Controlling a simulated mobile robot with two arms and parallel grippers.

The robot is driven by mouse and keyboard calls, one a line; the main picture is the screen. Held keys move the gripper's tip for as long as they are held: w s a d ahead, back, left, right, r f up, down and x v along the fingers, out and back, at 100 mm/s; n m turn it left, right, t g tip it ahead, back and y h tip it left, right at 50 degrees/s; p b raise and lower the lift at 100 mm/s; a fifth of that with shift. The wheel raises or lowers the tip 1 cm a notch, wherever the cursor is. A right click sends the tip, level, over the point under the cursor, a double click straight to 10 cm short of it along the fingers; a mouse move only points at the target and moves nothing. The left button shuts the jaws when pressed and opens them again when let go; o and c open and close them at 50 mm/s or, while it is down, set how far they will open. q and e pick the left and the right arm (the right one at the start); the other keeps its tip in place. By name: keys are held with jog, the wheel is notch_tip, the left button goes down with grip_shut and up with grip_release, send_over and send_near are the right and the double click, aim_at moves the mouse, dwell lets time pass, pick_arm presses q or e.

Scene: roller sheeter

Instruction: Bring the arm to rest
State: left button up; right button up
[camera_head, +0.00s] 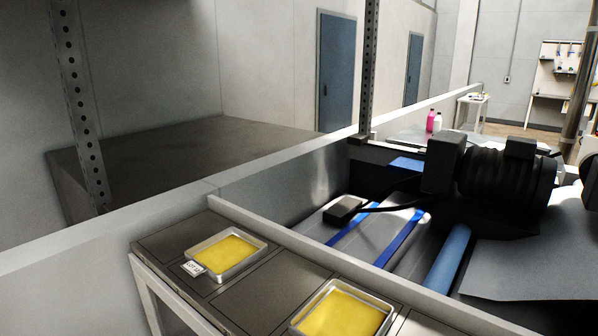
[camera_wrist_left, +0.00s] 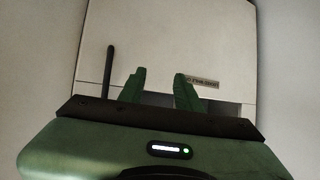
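My left gripper (camera_wrist_left: 160,74) shows only in the left wrist view. Its two green fingers stand apart with nothing between them. They point at a pale panel (camera_wrist_left: 180,38) with a dark upright bar (camera_wrist_left: 109,72) at its left and a small label (camera_wrist_left: 202,81) at its right. I cannot tell whether the fingers touch the panel. Neither arm shows in the head view, and my right gripper is in no view.
A shelf holds two metal trays of yellow material, a nearer tray (camera_head: 341,312) and a farther one (camera_head: 227,253) with a small tag (camera_head: 192,268). Beside it, behind a low wall, is machinery with a blue roller (camera_head: 447,258) and a black motor-like unit (camera_head: 507,180).

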pick_arm(q)
jog(key=s+f+n+g+y, duration=0.1)
jog(key=s+f+g+y, duration=0.35)
jog(key=s+f, duration=1.05)
jog(key=s+d+f+g, duration=0.1)
jog(key=s+g, duration=0.1)
jog(key=s, duration=0.6)
jog(key=s+d+f+g+h, duration=0.1)
jog(key=s+d+f+g, duration=0.1)
jog(key=s, duration=0.6)
jog(key=shift+d+f+n+g, duration=0.2)
jog(key=shift+n+g, duration=0.1)
jog(key=shift+g, duration=0.55)
